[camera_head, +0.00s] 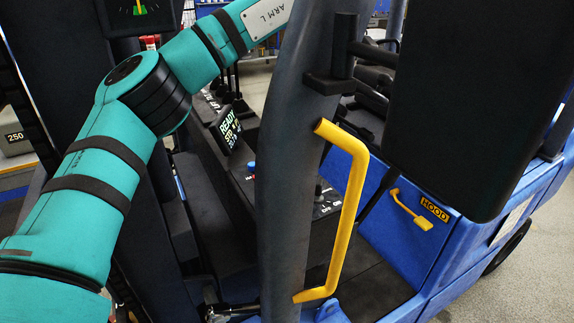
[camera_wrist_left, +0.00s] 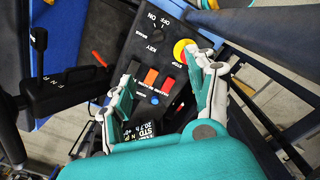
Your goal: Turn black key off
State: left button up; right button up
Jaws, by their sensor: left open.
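In the left wrist view, a black panel carries ON, OFF and KEY lettering. The dark key switch (camera_wrist_left: 161,32) sits among these marks; its outline blends into the panel, so I cannot tell which way it points. My left gripper (camera_wrist_left: 161,60) is open, its two fingers spread over the panel on either side of the rocker switches, with nothing visible between the tips. The key area lies just beyond the fingertips. In the head view my left arm runs up behind the grey post, and its gripper is not visible. My right gripper is in neither view.
Orange rocker switches (camera_wrist_left: 150,77) and a blue button (camera_wrist_left: 155,101) lie between the fingers. A grey post (camera_head: 287,170) with a yellow handle (camera_head: 346,215) stands before the cab. A display (camera_head: 228,129) reads READY.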

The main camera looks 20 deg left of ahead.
pick_arm(q)
send_over(320, 180)
notch_tip(320, 180, down, 5)
notch_tip(320, 180, down, 3)
jog(key=shift+d+f, duration=0.1)
jog(key=f, duration=0.2)
jog(key=f+p, duration=0.1)
jog(key=f, duration=0.2)
jog(key=shift+s+a, duration=0.1)
jog(key=shift+a, duration=0.1)
notch_tip(320, 180, down, 2)
jog(key=shift+d+f+p, duration=0.1)
jog(key=shift+f+p, duration=0.15)
jog(key=shift+p, duration=0.15)
jog(key=shift+f, duration=0.85)
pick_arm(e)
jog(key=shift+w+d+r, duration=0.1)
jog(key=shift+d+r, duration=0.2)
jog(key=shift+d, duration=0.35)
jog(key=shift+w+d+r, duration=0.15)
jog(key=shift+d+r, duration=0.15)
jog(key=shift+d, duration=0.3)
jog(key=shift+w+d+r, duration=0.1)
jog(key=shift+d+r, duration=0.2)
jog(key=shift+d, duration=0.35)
pick_arm(q)
jog(key=shift+c, duration=0.3)
jog(key=c, duration=1.1)
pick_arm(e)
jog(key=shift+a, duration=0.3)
